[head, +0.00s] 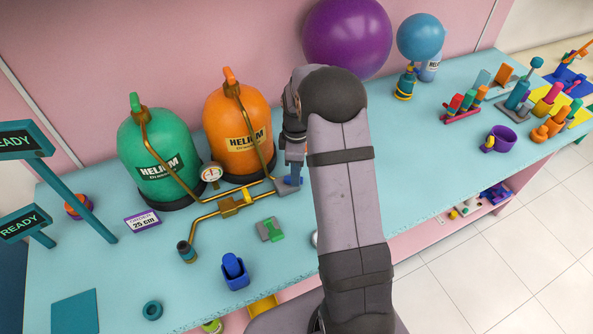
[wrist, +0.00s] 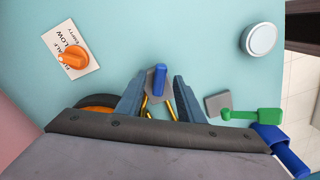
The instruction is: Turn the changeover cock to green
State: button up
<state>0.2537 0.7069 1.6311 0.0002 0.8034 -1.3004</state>
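The brass changeover cock (head: 232,205) sits on the table in front of the green tank (head: 158,150) and the orange tank (head: 240,138), joined to brass pipes. At the right end of its brasswork is a grey plate (head: 287,190) with a blue peg (head: 293,180), on the orange tank's side. The wrist view shows the peg (wrist: 159,79) between my fingers. My gripper (wrist: 159,77) is open, with a gap on both sides of the peg. It points down over the plate, and its fingertips are partly hidden in the head view.
A gauge (head: 210,173) stands between the tanks. A grey block with a green handle (wrist: 250,115) lies nearby, and a blue holder (head: 235,273) is in front. An orange knob (wrist: 73,57) sits on a marked card. My arm hides the table's middle.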

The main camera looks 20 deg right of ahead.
jog(key=shift+f, duration=0.75)
jog(key=shift+c, duration=0.3)
grip_shut()
